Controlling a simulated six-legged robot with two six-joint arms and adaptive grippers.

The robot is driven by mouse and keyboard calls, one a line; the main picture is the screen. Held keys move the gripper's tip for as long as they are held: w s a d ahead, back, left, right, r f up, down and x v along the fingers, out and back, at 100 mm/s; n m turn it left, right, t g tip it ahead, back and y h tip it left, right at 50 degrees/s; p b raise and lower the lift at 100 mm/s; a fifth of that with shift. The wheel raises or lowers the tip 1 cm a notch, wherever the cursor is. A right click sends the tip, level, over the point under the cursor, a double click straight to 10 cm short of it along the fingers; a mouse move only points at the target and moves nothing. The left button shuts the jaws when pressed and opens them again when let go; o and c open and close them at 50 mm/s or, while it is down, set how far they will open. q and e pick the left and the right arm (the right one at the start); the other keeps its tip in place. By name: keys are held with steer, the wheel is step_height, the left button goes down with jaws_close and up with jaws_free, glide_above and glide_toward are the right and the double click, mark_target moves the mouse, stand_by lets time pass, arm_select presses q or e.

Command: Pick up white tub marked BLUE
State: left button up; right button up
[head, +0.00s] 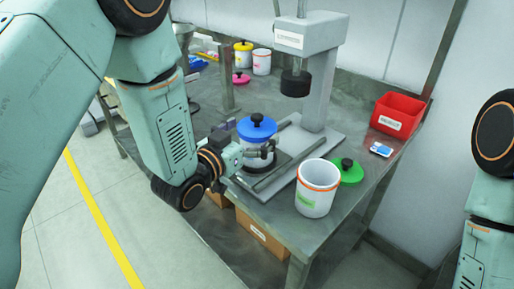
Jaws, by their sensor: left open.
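A white tub with a blue lid (257,128) and black knob stands upright on the metal bench, by the base of the grey stand. Any marking on its wall is hidden or too small to read. My left gripper (263,150) is open at the tub's front left side, its fingers at the height of the white wall below the lid. I cannot tell whether the fingers touch the tub. My right arm shows at the right edge, but its gripper is out of view.
An open white tub with an orange rim (314,190) stands front right, beside a green lid (347,171). The grey stand (318,75) rises behind the blue-lidded tub. A red bin (397,115) is at the right. A yellow-lidded tub (243,57) and pink lid (241,78) are further back.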

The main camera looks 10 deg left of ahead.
arm_select(q)
steer(key=shift+x, duration=1.05)
steer(key=shift+c, duration=0.7)
steer(key=shift+a, duration=0.1)
steer(key=c, duration=1)
